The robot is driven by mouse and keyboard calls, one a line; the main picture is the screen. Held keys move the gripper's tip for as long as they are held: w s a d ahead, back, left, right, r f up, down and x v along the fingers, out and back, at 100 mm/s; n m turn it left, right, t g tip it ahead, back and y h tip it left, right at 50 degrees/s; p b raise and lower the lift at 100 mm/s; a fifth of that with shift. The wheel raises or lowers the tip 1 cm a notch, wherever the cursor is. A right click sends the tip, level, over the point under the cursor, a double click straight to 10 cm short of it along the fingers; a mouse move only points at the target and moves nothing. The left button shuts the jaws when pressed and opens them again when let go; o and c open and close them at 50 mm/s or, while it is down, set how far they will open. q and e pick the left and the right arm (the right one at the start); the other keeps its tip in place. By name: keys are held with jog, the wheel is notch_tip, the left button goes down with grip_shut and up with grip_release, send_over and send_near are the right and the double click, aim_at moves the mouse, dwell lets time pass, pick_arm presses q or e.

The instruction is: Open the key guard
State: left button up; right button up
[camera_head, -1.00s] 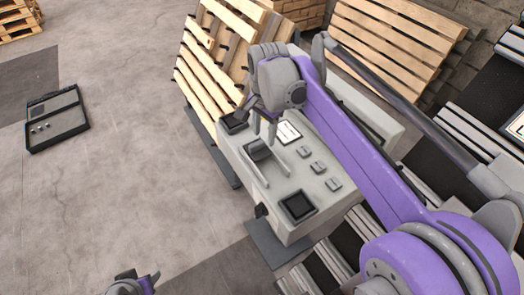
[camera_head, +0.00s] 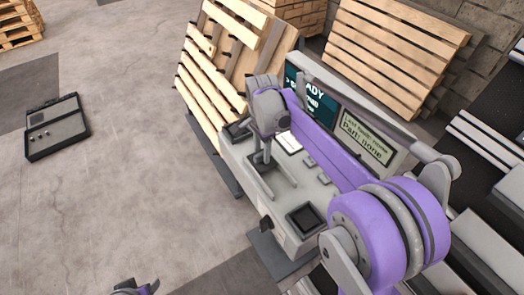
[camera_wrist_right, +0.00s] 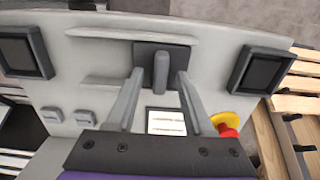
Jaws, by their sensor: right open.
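The grey control console (camera_head: 312,190) stands in the middle of the head view. My right gripper (camera_head: 264,157) is over this part of the console. In the wrist view its open fingers (camera_wrist_right: 160,78) lie on either side of the tab, with gaps visible. Only a bit of my left gripper (camera_head: 135,289) shows at the bottom edge; its jaws are unclear.
The console carries a red and yellow stop button (camera_wrist_right: 227,124), a white label (camera_wrist_right: 166,122), grey buttons (camera_wrist_right: 85,116) and dark square panels (camera_wrist_right: 268,68). A screen (camera_head: 365,140) rises behind. Wooden pallets (camera_head: 225,65) lean nearby. A dark case (camera_head: 56,128) lies on open floor at left.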

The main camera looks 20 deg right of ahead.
jog(key=shift+f, duration=0.2)
jog(key=shift+c, duration=0.3)
grip_shut()
dwell(1.1)
